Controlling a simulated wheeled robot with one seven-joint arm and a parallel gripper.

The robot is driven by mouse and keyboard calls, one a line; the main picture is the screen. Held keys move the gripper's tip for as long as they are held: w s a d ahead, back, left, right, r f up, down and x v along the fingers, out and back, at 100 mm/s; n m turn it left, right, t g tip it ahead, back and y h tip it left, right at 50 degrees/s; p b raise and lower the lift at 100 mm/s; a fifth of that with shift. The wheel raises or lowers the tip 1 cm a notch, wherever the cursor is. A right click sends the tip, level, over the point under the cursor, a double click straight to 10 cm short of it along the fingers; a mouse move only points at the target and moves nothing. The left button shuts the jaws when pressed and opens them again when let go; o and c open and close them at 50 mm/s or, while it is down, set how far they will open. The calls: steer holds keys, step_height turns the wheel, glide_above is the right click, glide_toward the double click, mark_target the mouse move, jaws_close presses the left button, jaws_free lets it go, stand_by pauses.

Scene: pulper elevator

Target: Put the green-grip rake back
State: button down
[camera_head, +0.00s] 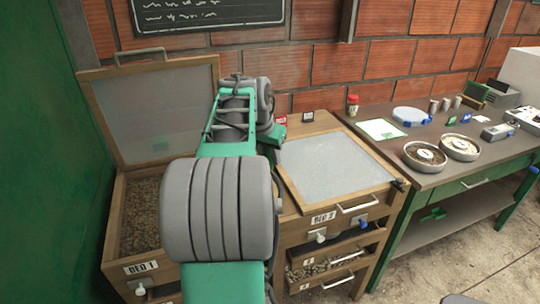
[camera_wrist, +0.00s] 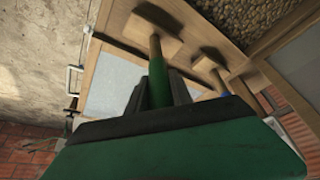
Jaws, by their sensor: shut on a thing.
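In the wrist view the green-grip rake (camera_wrist: 157,78) has a green handle, a pale wooden shaft and a wooden block head at the top of the picture. My gripper (camera_wrist: 167,92) is shut around the green grip, with a dark finger on each side. The head appears close to the wooden frame of the beds; I cannot tell if it touches. In the head view my arm hides the gripper and the rake.
A second rake (camera_wrist: 210,63) with a bit of blue lies beside it. Bed 1 (camera_head: 110,230) is open with beans inside, its lid (camera_head: 160,110) raised. The neighbouring bed's lid (camera_head: 335,168) is closed. A table (camera_head: 465,175) with dishes stands at right.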

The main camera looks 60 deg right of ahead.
steer(key=shift+f, duration=0.15)
steer(key=c, duration=1.1)
jaws_free()
steer(key=shift+c, duration=0.2)
steer(key=p+v, duration=0.2)
steer(key=v, duration=1)
steer(key=w+a+f+n+t+y, duration=0.1)
steer(key=w+a+f+n, duration=0.3)
steer(key=a, duration=0.5)
steer(key=w+a+f+n+t, duration=0.1)
steer(key=w+a+f+n, duration=0.15)
steer(key=w+a, duration=0.4)
steer(key=w+a+f+n+t+y, duration=0.1)
steer(key=w+a+f+n, duration=0.3)
steer(key=a, duration=0.7)
steer(key=s+a+f+n+y, duration=0.1)
steer(key=a+f+n, duration=0.3)
steer(key=a, duration=0.5)
steer(key=s+a+f+n+y, duration=0.1)
steer(key=s+a+f+n, duration=0.2)
steer(key=a, duration=0.6)
steer(key=shift+s+a+f+n, duration=0.35)
steer(key=shift+s+f, duration=0.1)
steer(key=shift+f, duration=0.25)
